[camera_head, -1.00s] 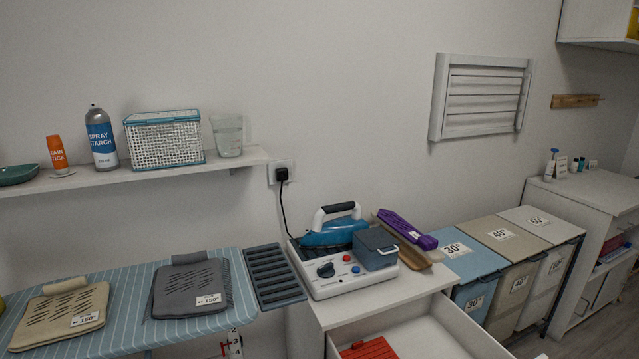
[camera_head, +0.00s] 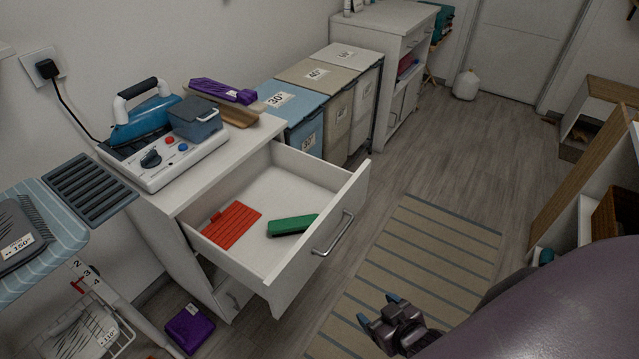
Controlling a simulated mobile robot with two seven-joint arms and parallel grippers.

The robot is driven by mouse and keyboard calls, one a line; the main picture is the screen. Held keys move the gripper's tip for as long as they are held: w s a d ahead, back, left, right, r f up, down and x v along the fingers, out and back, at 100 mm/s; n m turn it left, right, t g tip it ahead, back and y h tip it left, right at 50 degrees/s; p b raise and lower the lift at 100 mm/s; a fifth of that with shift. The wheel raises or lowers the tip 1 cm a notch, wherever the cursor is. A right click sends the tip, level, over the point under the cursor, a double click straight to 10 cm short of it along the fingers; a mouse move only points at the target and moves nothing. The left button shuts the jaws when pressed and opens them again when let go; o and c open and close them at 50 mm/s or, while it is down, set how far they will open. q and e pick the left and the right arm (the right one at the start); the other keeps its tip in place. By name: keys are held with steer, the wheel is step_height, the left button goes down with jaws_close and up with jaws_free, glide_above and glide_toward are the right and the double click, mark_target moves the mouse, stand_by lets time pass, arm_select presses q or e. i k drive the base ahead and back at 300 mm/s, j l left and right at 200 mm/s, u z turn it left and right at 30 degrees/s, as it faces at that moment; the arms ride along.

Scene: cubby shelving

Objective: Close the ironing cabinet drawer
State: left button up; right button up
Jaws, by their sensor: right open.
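The white ironing cabinet (camera_head: 160,215) stands at the left centre with its top drawer (camera_head: 345,205) pulled well out. The drawer has a metal bar handle (camera_head: 333,236) on its front. Inside lie a red ribbed mat (camera_head: 231,225) and a green block (camera_head: 292,225). My right gripper (camera_head: 379,312) is at the bottom, above the striped rug, apart from the drawer front and handle. Its two blue-tipped fingers are open and empty. My left gripper is not in view.
An iron (camera_head: 144,112) on its station stands on the cabinet top. Laundry bins (camera_head: 308,135) stand behind the drawer. A striped rug (camera_head: 430,250) covers the floor in front. A purple box (camera_head: 190,328) lies on the floor near the cabinet. A wooden shelf unit (camera_head: 590,170) stands at right.

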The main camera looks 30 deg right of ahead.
mark_target(278, 181)
steer(key=z, duration=0.9)
steer(key=i+j, duration=0.45)
steer(key=j+z, duration=0.05)
steer(key=j, duration=0.05)
